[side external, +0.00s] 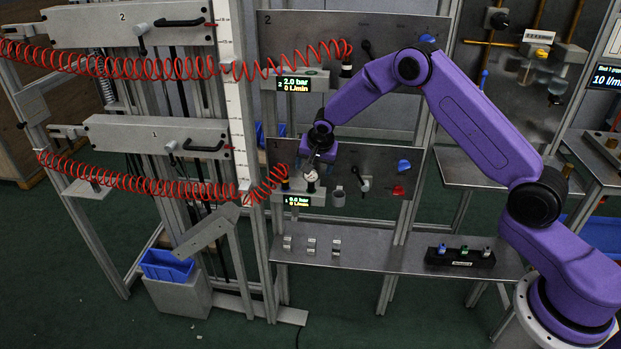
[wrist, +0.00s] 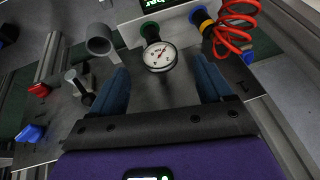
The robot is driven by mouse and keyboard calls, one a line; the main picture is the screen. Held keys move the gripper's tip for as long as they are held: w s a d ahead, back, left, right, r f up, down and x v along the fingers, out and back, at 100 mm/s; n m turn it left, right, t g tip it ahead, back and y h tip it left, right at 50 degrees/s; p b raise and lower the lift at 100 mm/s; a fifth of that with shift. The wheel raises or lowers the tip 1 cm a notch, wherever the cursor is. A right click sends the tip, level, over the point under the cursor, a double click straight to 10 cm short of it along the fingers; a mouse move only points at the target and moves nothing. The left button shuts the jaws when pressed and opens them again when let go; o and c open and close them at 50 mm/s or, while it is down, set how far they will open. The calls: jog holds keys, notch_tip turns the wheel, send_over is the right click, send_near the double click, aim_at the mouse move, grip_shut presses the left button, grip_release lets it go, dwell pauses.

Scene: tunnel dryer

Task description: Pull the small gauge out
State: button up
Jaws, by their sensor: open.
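The small gauge (wrist: 160,57) has a round white dial with a red needle. In the side view the gauge (side external: 311,177) shows at the lower panel, just under my gripper (side external: 317,158). In the wrist view my gripper (wrist: 161,70) is open, with one blue finger on each side of the gauge. Gaps show between the fingers and the dial. I cannot tell how far the fingertips are from the panel.
A red coiled hose (wrist: 232,28) joins a yellow-ringed port close to the gauge. A grey cup-like part (wrist: 100,42) and a lever (wrist: 78,85) stand on the other side. A shelf (side external: 375,249) lies below, holding small labelled pieces and a black rack (side external: 460,256).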

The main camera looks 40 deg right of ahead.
aim_at(311, 177)
jog(key=x, duration=0.7)
jog(key=shift+w+f, duration=0.2)
jog(key=shift+f, duration=0.05)
jog(key=c, duration=1.2)
